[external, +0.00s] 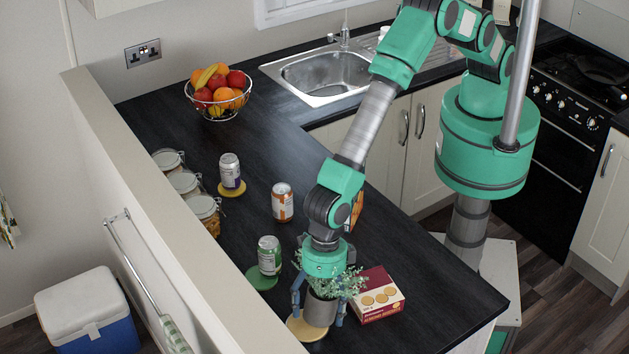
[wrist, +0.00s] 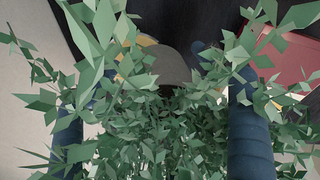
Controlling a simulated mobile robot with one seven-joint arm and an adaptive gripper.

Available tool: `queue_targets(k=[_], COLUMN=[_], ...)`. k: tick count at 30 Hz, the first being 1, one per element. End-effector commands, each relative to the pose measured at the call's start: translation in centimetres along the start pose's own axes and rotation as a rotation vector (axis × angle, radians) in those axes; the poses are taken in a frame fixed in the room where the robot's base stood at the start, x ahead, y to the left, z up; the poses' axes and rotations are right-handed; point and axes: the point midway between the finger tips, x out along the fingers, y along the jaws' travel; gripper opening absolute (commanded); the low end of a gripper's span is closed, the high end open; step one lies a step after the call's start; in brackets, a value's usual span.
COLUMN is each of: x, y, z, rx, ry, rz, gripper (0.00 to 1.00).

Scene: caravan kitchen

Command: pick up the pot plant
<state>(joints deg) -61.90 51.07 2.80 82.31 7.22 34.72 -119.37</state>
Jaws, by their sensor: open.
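The pot plant (external: 319,308) has a grey pot and small green leaves. It stands by the front end of the dark counter, over a round yellow coaster (external: 301,329). My gripper (external: 319,308) points down over it, with one blue finger on each side of the pot. The fingers are open; whether they touch the pot cannot be told. In the wrist view the leaves (wrist: 165,130) fill the middle and hide most of the pot. Both blue fingers show in the wrist view, partly behind leaves.
A red biscuit box (external: 377,294) lies close on the right. An orange can (external: 282,202), purple can (external: 230,171), jars (external: 205,214) and fruit bowl (external: 218,93) stand farther back. A low wall (external: 160,190) edges the left.

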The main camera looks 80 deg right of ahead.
Motion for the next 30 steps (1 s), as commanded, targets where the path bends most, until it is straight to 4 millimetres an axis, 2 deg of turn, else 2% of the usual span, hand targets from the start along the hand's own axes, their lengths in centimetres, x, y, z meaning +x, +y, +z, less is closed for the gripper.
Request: queue_targets(k=[6, 21, 23, 30], x=[0.79, 0.79, 0.79, 0.79], y=[0.07, 0.05, 0.04, 0.05], z=[0.03, 0.03, 0.03, 0.02], rx=[0.0, 0.0, 0.0, 0.0], ry=[-0.001, -0.001, -0.001, -0.001], rz=[0.002, 0.002, 0.002, 0.002], gripper=[0.82, 0.82, 0.72, 0.25])
